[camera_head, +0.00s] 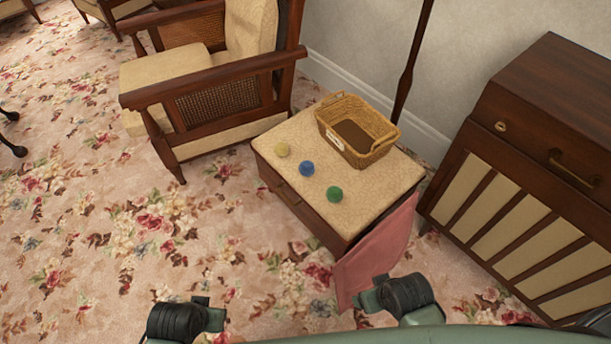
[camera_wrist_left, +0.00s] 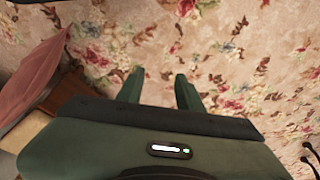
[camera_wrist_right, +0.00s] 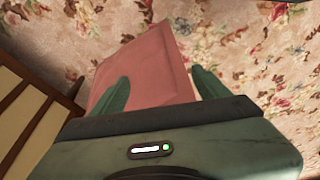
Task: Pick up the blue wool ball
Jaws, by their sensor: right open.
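The blue wool ball (camera_head: 306,168) lies on the light top of a low wooden table (camera_head: 350,217). It sits between a yellow ball (camera_head: 282,149) and a green ball (camera_head: 334,193), apart from both. My left gripper (camera_wrist_left: 159,76) is open and empty above the flowered carpet in the left wrist view. My right gripper (camera_wrist_right: 159,75) is open, with a pink cloth (camera_wrist_right: 155,70) showing behind its fingers; nothing is between them. Neither wrist view shows the blue ball. In the head view, my arms are at the bottom edge, well apart from the balls.
A wicker basket (camera_head: 379,155) with handles and a white label stands on the table behind the balls. The pink cloth hangs at the table's near right end. A wooden armchair (camera_head: 215,95) is behind left, a dark cabinet (camera_head: 520,200) right. Carpet (camera_head: 110,240) lies clear at left.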

